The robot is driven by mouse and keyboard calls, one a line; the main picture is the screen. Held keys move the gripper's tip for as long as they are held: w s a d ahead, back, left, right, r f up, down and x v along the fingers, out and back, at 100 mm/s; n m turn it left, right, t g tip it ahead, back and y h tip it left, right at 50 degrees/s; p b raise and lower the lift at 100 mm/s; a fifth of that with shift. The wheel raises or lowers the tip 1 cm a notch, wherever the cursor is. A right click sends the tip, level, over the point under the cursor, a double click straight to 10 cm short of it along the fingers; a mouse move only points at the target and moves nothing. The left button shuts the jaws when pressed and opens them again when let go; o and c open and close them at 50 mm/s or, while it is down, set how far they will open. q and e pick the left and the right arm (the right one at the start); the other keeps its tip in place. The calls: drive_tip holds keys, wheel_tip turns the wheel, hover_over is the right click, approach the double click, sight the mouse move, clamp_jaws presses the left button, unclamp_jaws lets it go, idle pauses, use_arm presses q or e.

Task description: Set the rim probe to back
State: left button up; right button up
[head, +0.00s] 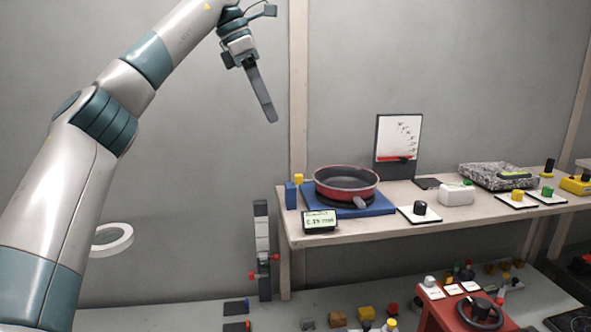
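A red pan (346,181) with a dark inside sits on a blue base (374,206) at the left of the bench. A blue block (291,195) and a small yellow block (299,179) stand at the base's left end; I cannot tell for sure whether they are the rim probe. A small display (320,220) stands in front, its text too small to read surely. A black knob (420,208) on a white plate is to the right. My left gripper (268,110) hangs high above and left of the pan, apart from everything; its finger opening is unclear. My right gripper is out of view.
The bench (350,230) also holds an upright scale board (399,143), a white box (456,194), a speckled slab (497,176) and several coloured knobs. Below are a red stand (437,303) and several small blocks. A dark upright post (263,240) stands left of the bench.

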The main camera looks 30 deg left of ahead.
sight(298, 175)
use_arm(q)
drive_tip(key=p+x, duration=0.3)
drive_tip(key=x, duration=1.3)
drive_tip(key=shift+s, duration=0.1)
drive_tip(key=shift+f, duration=0.1)
